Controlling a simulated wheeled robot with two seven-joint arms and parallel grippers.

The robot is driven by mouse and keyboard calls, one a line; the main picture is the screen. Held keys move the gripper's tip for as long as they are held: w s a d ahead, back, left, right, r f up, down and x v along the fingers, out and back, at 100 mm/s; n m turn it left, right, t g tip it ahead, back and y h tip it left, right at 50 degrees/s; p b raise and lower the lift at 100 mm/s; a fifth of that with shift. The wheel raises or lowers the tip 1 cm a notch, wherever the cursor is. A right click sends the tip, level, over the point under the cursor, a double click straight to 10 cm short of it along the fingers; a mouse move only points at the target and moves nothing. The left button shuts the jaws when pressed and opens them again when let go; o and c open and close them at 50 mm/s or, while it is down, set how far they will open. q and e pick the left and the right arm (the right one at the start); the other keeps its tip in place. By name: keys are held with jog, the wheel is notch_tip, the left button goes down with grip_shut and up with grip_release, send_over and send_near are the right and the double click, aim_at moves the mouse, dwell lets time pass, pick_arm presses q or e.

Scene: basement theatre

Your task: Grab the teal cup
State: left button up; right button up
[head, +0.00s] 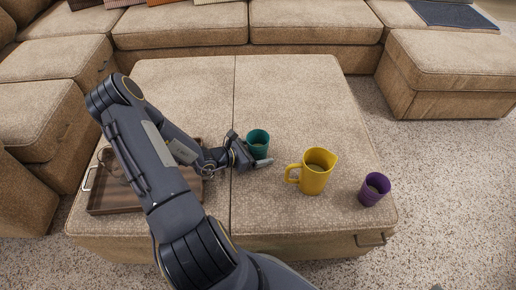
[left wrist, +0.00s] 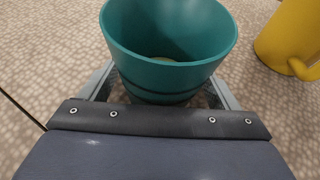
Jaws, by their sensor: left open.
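The teal cup (head: 258,144) stands upright on the beige ottoman (head: 300,95), left of the yellow pitcher. In the left wrist view the teal cup (left wrist: 168,50) fills the upper middle, its open rim facing the camera. My left gripper (head: 256,158) comes in from the left at the cup. Its fingers (left wrist: 160,88) are open, one on each side of the cup's lower part. Part of the cup's lower body is hidden behind the gripper. I cannot tell whether the fingers touch it. My right gripper is not in view.
A yellow pitcher (head: 317,172) stands close to the right of the cup, its handle toward my gripper; it also shows in the left wrist view (left wrist: 290,40). A purple cup (head: 374,189) stands farther right. A wooden tray (head: 118,200) lies at left, partly behind my arm. Sofas surround the ottoman.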

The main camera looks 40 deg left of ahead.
pick_arm(q)
jog(key=c, duration=1.1)
jog(key=shift+r, duration=0.1)
